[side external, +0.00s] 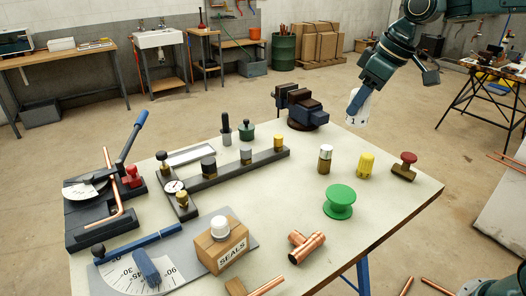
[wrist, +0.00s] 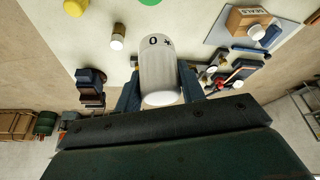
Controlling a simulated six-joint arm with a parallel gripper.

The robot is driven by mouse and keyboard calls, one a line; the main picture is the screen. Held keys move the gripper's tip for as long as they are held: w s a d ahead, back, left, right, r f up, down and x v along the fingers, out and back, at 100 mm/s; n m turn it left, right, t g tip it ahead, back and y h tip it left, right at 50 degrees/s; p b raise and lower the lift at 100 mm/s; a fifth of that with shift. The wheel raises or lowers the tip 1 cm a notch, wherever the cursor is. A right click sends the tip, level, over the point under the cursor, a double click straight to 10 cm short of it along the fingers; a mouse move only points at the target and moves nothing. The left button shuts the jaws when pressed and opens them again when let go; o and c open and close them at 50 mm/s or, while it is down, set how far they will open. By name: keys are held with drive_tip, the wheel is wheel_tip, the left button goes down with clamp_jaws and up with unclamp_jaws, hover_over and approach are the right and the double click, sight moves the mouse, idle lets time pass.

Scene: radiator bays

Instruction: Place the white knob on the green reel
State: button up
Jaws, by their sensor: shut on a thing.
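The white knob (side external: 360,114) has dark markings on its side and is held in my gripper (side external: 356,100), in the air near the table's far right corner. In the wrist view, the white knob (wrist: 160,62) sits between the two blue fingers of my gripper (wrist: 159,86), which are shut on it. The green reel (side external: 340,202) stands upright on the right part of the table, its top bare. The knob is well above and behind the reel. Only an edge of the green reel (wrist: 150,2) shows at the top of the wrist view.
A dark vise (side external: 302,108) is at the back edge. A SEALS box (side external: 220,246) with a white dome and copper tee (side external: 306,246) are in front.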

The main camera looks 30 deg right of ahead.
wheel_tip(320, 180, down, 20)
drive_tip(key=shift+f, duration=0.1)
idle(1.1)
drive_tip(key=shift+f, duration=0.1)
drive_tip(key=o, duration=1)
drive_tip(key=shift+o, duration=0.2)
drive_tip(key=v, duration=1.2)
drive_tip(key=shift+r, duration=0.2)
